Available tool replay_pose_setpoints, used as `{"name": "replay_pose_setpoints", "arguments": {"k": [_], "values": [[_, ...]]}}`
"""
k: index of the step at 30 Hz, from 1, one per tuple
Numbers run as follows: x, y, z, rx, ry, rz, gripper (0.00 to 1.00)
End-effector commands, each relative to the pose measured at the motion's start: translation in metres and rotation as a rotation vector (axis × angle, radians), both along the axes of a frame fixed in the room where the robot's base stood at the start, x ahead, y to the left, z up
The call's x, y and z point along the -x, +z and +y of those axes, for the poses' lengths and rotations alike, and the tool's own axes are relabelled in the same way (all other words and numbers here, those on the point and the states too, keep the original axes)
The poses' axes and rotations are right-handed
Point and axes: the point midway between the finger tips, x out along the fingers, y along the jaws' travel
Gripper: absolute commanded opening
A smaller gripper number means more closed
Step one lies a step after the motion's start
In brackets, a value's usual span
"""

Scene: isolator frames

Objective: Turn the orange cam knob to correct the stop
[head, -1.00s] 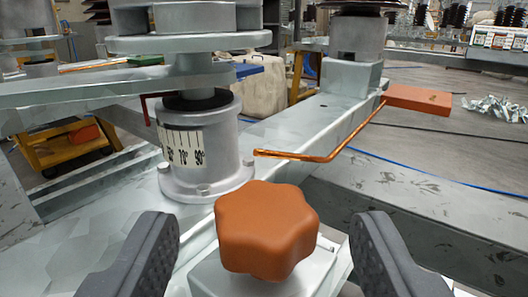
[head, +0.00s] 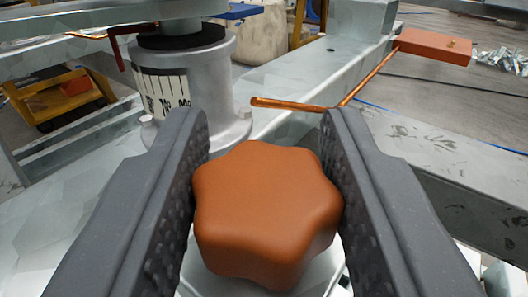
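The orange cam knob (head: 265,212) is a lobed knob in the lower middle of the head view, on a pale metal mount. My gripper (head: 266,125) has one dark, textured finger on each side of the knob. The finger pads lie against its sides, with the tips reaching past it. Behind to the left stands a grey metal cylinder (head: 205,75) with a white degree scale (head: 163,90), its numbers hard to read. A bent copper-coloured rod (head: 300,104) ends near the cylinder and runs back right to an orange block (head: 436,45). The stop itself cannot be told for certain.
A dark red bent piece (head: 116,45) hangs left of the cylinder top. Grey steel beams (head: 440,150) run to the right and back. A yellow cart (head: 65,105) stands on the floor at left. Shiny scraps (head: 505,56) lie at far right.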

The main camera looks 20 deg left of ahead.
Motion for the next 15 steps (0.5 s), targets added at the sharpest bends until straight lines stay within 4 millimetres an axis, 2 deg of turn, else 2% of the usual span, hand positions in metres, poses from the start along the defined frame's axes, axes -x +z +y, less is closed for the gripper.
{"name": "replay_pose_setpoints", "arguments": {"k": [15], "values": [[-0.0002,0.0012,-0.0006,-0.002,-0.137,-0.004,0.12]]}}
